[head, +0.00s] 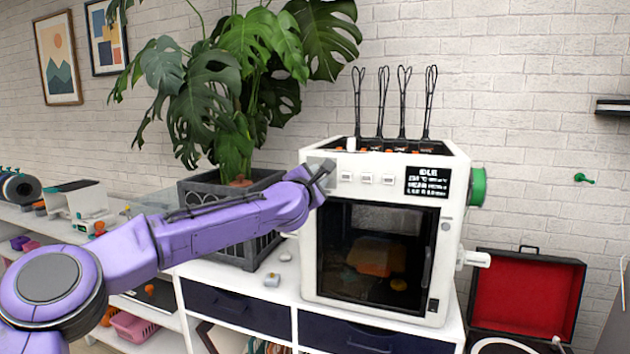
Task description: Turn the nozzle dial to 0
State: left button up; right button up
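A white 3D printer (450,230) stands on the white cabinet, with a dark glass door. Its top front strip has a row of small light controls (367,179) and a black display (427,183). The display's top line seems to read IDLE; the smaller lines are too blurred to read surely. My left gripper (326,170) is at the left end of this strip and covers that part of the panel. I cannot tell which control is the nozzle dial; it may be hidden behind the gripper. Whether the fingers touch or hold anything is unclear. My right gripper is not in view.
A large potted plant (235,90) stands left of the printer, behind my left arm. Small grey pieces (272,280) lie on the cabinet top. A green spool (478,187) is on the printer's right side. An open red-lined case (527,300) stands at the right.

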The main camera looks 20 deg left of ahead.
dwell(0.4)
pick_arm(q)
jog(key=o, duration=1)
jog(key=shift+o, duration=0.2)
jog(key=s+b, duration=0.3)
jog(key=s, duration=0.7)
jog(key=shift+s+f+b, duration=0.25)
jog(key=shift+f+b, duration=0.05)
jog(key=shift+a, duration=0.1)
